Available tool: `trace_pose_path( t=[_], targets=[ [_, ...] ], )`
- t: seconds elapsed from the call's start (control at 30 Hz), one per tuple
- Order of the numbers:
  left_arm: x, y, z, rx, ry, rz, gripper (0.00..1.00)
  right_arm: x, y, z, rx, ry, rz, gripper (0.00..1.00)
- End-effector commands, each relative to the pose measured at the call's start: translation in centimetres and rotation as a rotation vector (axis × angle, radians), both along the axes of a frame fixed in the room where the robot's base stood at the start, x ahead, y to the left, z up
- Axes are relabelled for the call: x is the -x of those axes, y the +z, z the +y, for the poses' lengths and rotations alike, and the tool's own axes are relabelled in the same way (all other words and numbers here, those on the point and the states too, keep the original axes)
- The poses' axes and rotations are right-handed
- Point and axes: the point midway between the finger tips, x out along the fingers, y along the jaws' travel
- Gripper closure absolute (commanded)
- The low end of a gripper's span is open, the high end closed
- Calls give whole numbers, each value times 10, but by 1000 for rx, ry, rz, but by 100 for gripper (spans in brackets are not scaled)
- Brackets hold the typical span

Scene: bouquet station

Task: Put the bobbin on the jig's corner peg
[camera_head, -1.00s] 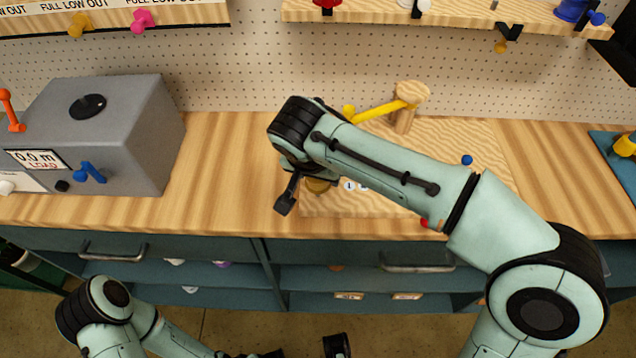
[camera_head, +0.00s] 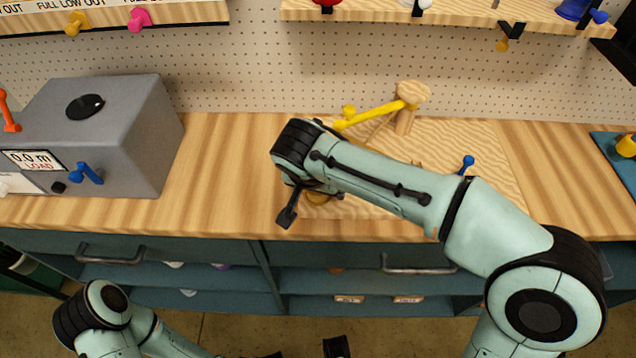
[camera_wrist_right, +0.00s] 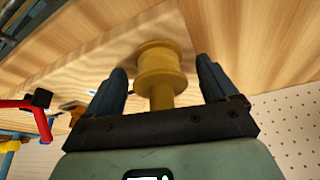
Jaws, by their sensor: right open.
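The bobbin (camera_wrist_right: 161,66), a gold-yellow spool with wide flanges and a narrower stem, stands between the fingers of my right gripper (camera_wrist_right: 161,72) in the right wrist view. These fingers are open, with a gap on each side of it. In the head view one dark finger of my right gripper shows beside a gold edge (camera_head: 318,197) low on the jig, which looks like the bobbin. The jig (camera_head: 490,150) is a pale wooden board, partly hidden by my right arm. I cannot tell whether a peg is inside the bobbin. My left gripper (camera_head: 305,353) is cut off at the bottom edge.
A yellow lever (camera_head: 370,116) and wooden post (camera_head: 404,121) stand at the jig's back. A blue knob (camera_head: 467,160) stands at its right. A grey box (camera_head: 130,130) is at the left. Bare worktop (camera_head: 225,160) lies between box and jig.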

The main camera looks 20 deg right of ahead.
Motion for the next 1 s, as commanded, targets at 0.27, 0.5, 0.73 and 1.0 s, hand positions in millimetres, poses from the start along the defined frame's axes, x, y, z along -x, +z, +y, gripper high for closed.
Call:
trace_pose_path(
  t=[0.27, 0.5, 0.73, 1.0],
  targets=[
    [3, 8, 0, 1, -2, 9, 57, 10, 34, 7, -2, 2, -5, 13],
    [6, 16, 0, 4, -5, 24, 57, 27, 83, 17, -2, 2, -4, 13],
    [9, 20, 0, 6, -8, 34, 57, 37, 110, 23, -1, 1, -2, 13],
    [9, 20, 0, 5, -7, 35, 57, 40, 114, 24, 0, 0, 0, 13]
  ],
)
